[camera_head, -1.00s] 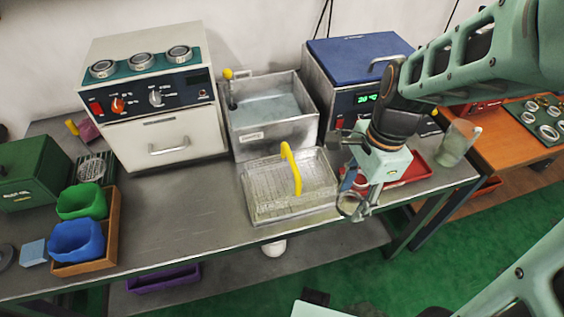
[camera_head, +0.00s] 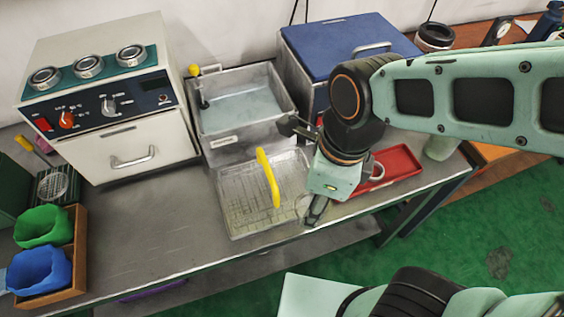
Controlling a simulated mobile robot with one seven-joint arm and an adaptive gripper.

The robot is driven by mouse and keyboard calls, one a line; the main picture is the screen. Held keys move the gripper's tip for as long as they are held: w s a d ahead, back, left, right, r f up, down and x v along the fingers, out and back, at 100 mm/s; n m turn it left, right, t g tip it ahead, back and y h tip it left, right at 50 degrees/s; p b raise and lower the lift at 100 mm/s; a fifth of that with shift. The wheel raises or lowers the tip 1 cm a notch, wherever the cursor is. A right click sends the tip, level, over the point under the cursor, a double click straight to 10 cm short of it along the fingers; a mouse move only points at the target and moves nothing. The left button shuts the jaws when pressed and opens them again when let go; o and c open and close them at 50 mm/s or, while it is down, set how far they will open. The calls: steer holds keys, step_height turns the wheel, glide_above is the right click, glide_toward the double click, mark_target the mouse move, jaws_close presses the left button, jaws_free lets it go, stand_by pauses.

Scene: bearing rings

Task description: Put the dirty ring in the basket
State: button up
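The wire basket (camera_head: 232,212) with an upright yellow handle (camera_head: 268,178) stands on the grey bench, near its front edge. My gripper (camera_head: 316,212) points down just right of the basket, by its right front corner. Its fingers are seen nearly edge-on, and I cannot make out a ring between them; a ring there could be hidden by the fingers. A metal ring (camera_head: 376,171) lies on the red tray (camera_head: 402,161) behind and right of my gripper, partly hidden by the arm. I cannot tell whether it is dirty.
A metal tank of liquid (camera_head: 240,112) stands behind the basket, with a blue-lidded machine (camera_head: 345,45) to its right. A white oven (camera_head: 122,150) has several rings on top. Green (camera_head: 42,226) and blue (camera_head: 38,270) bins stand left. The bench left of the basket is clear.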

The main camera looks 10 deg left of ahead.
steer(key=shift+w+a+f+p, duration=0.15)
steer(key=shift+w+a+p, duration=0.1)
steer(key=shift+w, duration=0.15)
steer(key=shift+w+a+f+p, duration=0.1)
steer(key=shift+w+f+p, duration=0.1)
steer(key=shift+w, duration=0.2)
steer(key=shift+a+r+p, duration=0.15)
steer(key=shift+a+p, duration=0.1)
steer(key=shift+p, duration=0.5)
steer(key=shift+w+a+p, duration=0.25)
steer(key=shift+w+p, duration=0.05)
steer(key=shift+p, duration=0.6)
steer(key=p, duration=0.6)
glide_above(288, 185)
steer(key=f, duration=0.9)
steer(key=shift+d+f, duration=0.1)
steer(key=shift+d, duration=0.2)
steer(key=shift+w+f+b, duration=0.1)
steer(key=shift+f+b, duration=0.3)
steer(key=shift+f, duration=1.2)
